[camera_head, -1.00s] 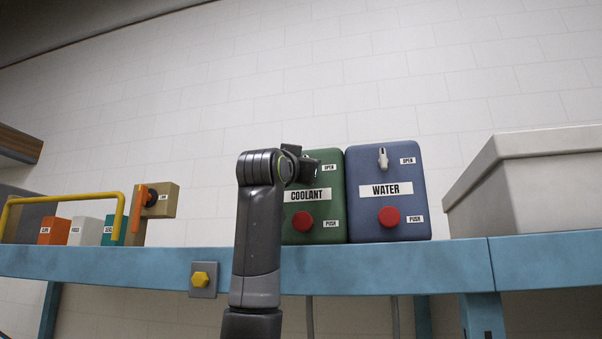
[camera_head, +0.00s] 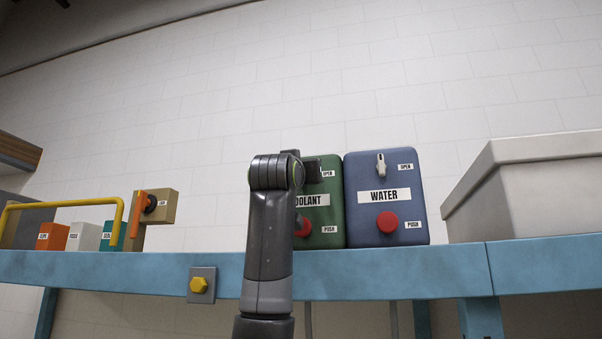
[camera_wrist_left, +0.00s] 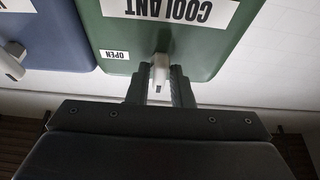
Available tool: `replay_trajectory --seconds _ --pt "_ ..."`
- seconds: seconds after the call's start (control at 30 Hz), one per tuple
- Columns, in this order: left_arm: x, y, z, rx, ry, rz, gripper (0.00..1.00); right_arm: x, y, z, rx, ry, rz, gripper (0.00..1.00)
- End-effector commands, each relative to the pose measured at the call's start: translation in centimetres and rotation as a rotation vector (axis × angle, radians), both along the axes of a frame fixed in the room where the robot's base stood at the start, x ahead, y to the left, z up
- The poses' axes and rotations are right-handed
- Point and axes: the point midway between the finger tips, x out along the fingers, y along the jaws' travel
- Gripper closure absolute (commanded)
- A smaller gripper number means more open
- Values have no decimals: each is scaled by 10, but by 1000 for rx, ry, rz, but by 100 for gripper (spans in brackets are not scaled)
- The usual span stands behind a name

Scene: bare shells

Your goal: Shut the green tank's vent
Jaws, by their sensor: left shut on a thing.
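The green tank (camera_head: 328,226) stands on the blue bench with a partly covered COOLANT label, a red button (camera_head: 302,226) and an OPEN tag by its vent. My left gripper (camera_head: 312,170) is at the tank's upper front, hiding the vent lever in the head view. In the left wrist view, which shows the tank (camera_wrist_left: 115,35) upside down, the pale vent lever (camera_wrist_left: 160,68) is between the fingers of my left gripper (camera_wrist_left: 160,80), which is shut on it. The lever's exact angle is hard to tell. My right gripper is not in view.
A blue WATER tank (camera_head: 365,222) with its own lever (camera_head: 381,164) stands close on the right. A pale bin (camera_head: 535,190) is farther right. A yellow rail (camera_head: 62,203), small boxes and an orange handle (camera_head: 138,212) are on the left. A yellow knob (camera_head: 199,285) is on the bench front.

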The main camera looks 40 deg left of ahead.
Motion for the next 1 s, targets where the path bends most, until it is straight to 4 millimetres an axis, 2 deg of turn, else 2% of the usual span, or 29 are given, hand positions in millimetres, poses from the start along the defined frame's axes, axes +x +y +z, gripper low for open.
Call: replay_trajectory --seconds 0.03,0.07,0.17,0.43,0.57,0.77,1.0 --pt "1 0 -2 -2 5 -1 100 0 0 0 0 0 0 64" --pt "1 0 -2 -1 5 -1 78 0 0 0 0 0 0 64" --pt "1 0 -1 -1 4 -1 65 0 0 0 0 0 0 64" --pt "0 0 -1 1 1 -1 65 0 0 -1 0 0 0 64" --pt "-6 -4 -5 2 0 -1 65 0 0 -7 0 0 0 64" --pt "-30 -18 -19 3 -4 -3 65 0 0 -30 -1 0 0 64" --pt "-70 -39 -39 2 -2 -1 65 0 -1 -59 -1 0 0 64"
